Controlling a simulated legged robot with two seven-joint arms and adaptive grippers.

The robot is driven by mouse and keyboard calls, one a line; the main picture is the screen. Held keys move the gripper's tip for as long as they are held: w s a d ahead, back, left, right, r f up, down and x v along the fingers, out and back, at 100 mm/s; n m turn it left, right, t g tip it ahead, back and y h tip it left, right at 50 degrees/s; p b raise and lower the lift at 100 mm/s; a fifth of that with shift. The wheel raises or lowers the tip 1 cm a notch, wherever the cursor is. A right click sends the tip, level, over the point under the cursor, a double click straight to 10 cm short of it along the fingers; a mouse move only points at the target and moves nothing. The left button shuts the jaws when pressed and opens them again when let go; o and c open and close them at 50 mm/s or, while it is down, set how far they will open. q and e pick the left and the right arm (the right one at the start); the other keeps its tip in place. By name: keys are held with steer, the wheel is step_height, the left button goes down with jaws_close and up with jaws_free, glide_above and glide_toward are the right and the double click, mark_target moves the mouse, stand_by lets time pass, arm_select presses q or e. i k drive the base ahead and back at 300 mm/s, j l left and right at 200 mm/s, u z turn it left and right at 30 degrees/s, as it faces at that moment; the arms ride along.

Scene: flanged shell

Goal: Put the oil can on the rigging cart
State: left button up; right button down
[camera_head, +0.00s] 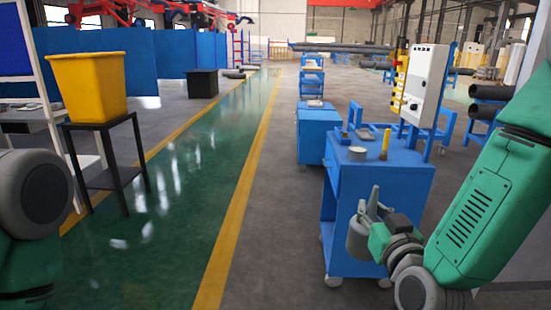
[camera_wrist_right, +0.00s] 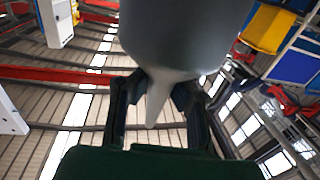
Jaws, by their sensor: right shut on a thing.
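The grey oil can (camera_head: 358,238) is held in front of the near blue cart, below the level of its top. My right gripper (camera_head: 374,222) is shut on it from the right side. In the right wrist view the can's grey body (camera_wrist_right: 185,35) fills the upper middle, with a tapered spout between the two dark fingers (camera_wrist_right: 158,100). The blue wheeled cart, likely the rigging cart (camera_head: 400,180), stands just behind the can. The can hides part of the cart's front. My left gripper is out of view; only part of the left arm shows at the left edge.
On the cart top are a yellow cylinder (camera_head: 385,144), a small tray (camera_head: 344,138) and a low grey item (camera_head: 357,153); its near part is bare. A white control box (camera_head: 427,85) rises behind. A yellow bin (camera_head: 88,85) sits on a black stand at left.

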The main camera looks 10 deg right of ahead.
mark_target(375, 149)
steer(key=i, duration=1.65)
steer(key=i+j+z, duration=0.1)
steer(key=i+z, duration=0.25)
steer(key=i, duration=0.25)
steer(key=i+j+z, duration=0.35)
steer(key=i, duration=0.2)
steer(key=i+j+z, duration=0.3)
steer(key=i, duration=0.2)
